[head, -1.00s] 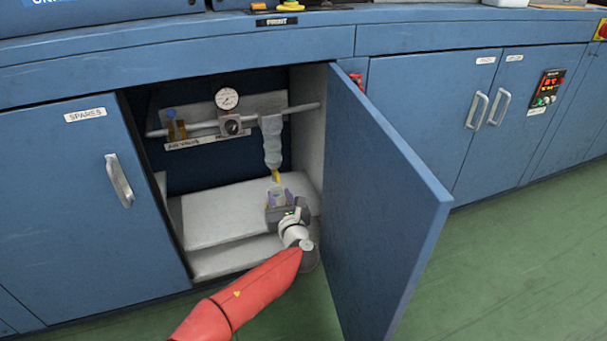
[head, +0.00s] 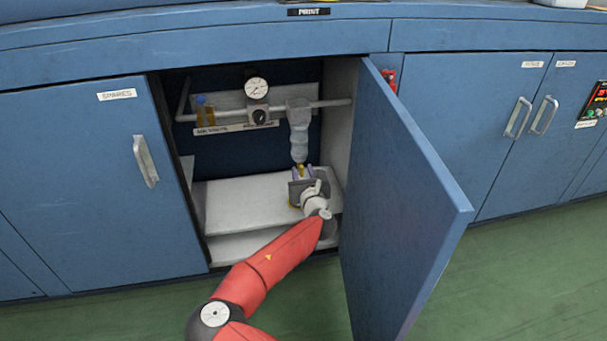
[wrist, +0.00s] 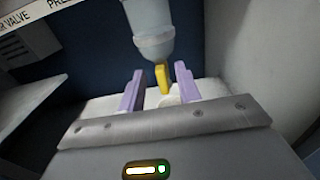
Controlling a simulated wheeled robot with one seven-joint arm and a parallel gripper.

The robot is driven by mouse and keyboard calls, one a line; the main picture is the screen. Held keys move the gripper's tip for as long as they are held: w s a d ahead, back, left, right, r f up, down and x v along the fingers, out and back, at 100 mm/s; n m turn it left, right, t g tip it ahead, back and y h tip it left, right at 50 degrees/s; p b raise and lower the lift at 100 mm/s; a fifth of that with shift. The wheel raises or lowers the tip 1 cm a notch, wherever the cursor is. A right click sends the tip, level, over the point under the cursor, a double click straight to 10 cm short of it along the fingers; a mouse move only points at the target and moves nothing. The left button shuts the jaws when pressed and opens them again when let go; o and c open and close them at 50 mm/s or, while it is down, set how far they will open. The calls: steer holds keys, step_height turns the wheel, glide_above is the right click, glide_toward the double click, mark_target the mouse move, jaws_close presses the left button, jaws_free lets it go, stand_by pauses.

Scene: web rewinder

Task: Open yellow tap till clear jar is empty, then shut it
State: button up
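The clear jar (head: 299,129) hangs from the pipe inside the open cabinet. Its lower end also shows in the wrist view (wrist: 152,30). The yellow tap (wrist: 163,78) points down from under the jar, and its top shows in the head view (head: 299,166). My gripper (wrist: 160,88) is open, with one purple finger on each side of the tap. In the wrist view there are gaps between the tap and both fingers. I cannot tell the liquid level in the jar. My gripper also shows in the head view (head: 303,173), just below the jar.
The open cabinet door (head: 400,200) stands to the right of my arm. A white shelf (head: 240,200) lies below the jar. A gauge (head: 256,88), a regulator knob (head: 259,117) and a brass valve with a blue top (head: 203,110) sit along the pipe to the left.

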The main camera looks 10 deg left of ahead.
jaws_close()
steer(key=shift+m, duration=0.3)
steer(key=shift+w+d+f+m+b, duration=0.1)
steer(key=shift+d+m+b, duration=0.1)
steer(key=shift+m, duration=1.1)
steer(key=shift+w+d+m+b, duration=0.1)
steer(key=shift+m+b, duration=0.1)
steer(key=shift+m, duration=1.1)
